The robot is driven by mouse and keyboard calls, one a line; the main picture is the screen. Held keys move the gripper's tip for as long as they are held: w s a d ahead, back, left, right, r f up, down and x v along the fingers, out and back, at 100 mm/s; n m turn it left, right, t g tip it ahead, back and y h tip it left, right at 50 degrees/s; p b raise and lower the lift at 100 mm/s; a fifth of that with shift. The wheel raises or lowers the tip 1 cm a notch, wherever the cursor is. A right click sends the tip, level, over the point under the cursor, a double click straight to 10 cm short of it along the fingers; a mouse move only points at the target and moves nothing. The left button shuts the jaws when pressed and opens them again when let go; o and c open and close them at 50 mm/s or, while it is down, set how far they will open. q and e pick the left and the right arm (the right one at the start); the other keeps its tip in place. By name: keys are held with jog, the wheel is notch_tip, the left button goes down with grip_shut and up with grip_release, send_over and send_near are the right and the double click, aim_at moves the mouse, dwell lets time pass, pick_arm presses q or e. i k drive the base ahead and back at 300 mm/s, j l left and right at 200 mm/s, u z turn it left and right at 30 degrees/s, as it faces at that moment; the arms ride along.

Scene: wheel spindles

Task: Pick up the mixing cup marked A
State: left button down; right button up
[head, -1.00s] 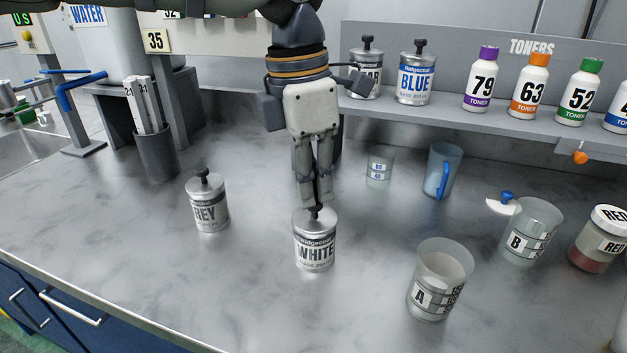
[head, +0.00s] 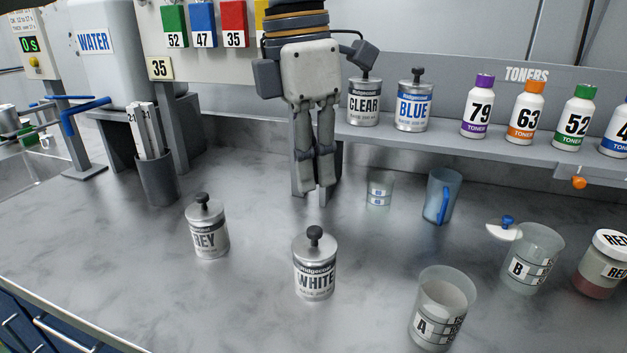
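The mixing cup marked A (head: 441,308) stands upright on the grey counter at the lower right of the head view. It is a clear, open-topped cup with a white A label and a scale on its side. My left gripper (head: 316,192) hangs above the counter, fingers pointing down, behind the WHITE can and well to the left of cup A. A narrow gap shows between its two fingers, with nothing held there. My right gripper is not in the head view.
The WHITE can (head: 315,268) and GREY can (head: 207,228) stand left of cup A. Cup B (head: 532,260) and a red-labelled jar (head: 602,265) stand to its right. A small cup (head: 379,190) and a blue jug (head: 442,197) stand behind. Counter between WHITE and cup A is bare.

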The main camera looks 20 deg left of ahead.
aim_at(445, 296)
jog(key=k, duration=1)
